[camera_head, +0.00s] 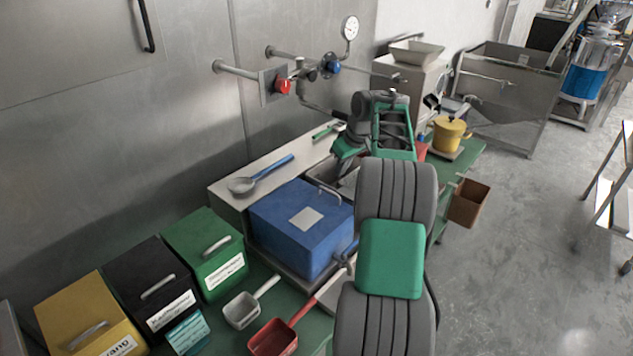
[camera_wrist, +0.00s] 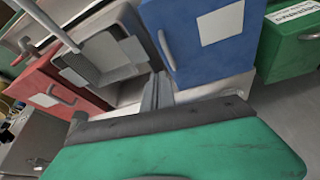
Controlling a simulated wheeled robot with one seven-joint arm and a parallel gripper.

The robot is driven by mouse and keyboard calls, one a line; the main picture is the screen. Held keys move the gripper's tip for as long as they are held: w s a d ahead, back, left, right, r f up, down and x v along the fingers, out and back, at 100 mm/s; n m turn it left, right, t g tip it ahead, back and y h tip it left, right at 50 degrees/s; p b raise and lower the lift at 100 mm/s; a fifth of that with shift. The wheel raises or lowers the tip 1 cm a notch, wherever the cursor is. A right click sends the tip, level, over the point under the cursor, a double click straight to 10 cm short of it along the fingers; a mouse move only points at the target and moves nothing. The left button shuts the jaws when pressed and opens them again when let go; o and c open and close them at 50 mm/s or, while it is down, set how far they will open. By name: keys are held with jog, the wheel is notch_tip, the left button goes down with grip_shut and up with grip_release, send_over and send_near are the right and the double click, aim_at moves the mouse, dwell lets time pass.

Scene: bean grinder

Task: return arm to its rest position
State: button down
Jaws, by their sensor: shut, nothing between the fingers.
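My arm (camera_head: 390,260), grey with green covers, reaches forward over the right side of the green workbench. My gripper (camera_head: 347,150) is at its far end, behind the blue box, above a grey basin (camera_head: 347,178) that it partly hides. In the wrist view my gripper (camera_wrist: 158,85) shows as two dark fingers pressed together, with nothing between them. The green wrist housing fills the lower part of that view. The fingers point toward the gap between the blue box (camera_wrist: 203,38) and the grey basin (camera_wrist: 103,55). I cannot tell the height above the surface.
A blue box (camera_head: 290,240) stands left of my arm. Green (camera_head: 205,250), black (camera_head: 150,290) and yellow (camera_head: 90,315) boxes line the bench. White (camera_head: 243,309) and red (camera_head: 272,338) scoops lie near it. A yellow pot (camera_head: 448,133) stands beyond. The floor at right is open.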

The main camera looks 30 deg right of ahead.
jog(key=s+a+r, duration=0.2)
jog(key=a+r, duration=0.1)
jog(key=a, duration=0.5)
jog(key=s+a+r, duration=0.2)
jog(key=a, duration=0.7)
jog(key=s+a+r, duration=0.2)
jog(key=a+r, duration=0.1)
jog(key=a, duration=0.5)
jog(key=s+a+f, duration=0.4)
jog(key=s+a, duration=0.2)
jog(key=s, duration=0.2)
jog(key=s+a+f, duration=0.4)
jog(key=s+a, duration=0.2)
jog(key=s, duration=0.3)
jog(key=shift+s+a+f+m+b, duration=0.15)
jog(key=shift+s+a+m+b, duration=0.05)
jog(key=shift+m+b, duration=0.2)
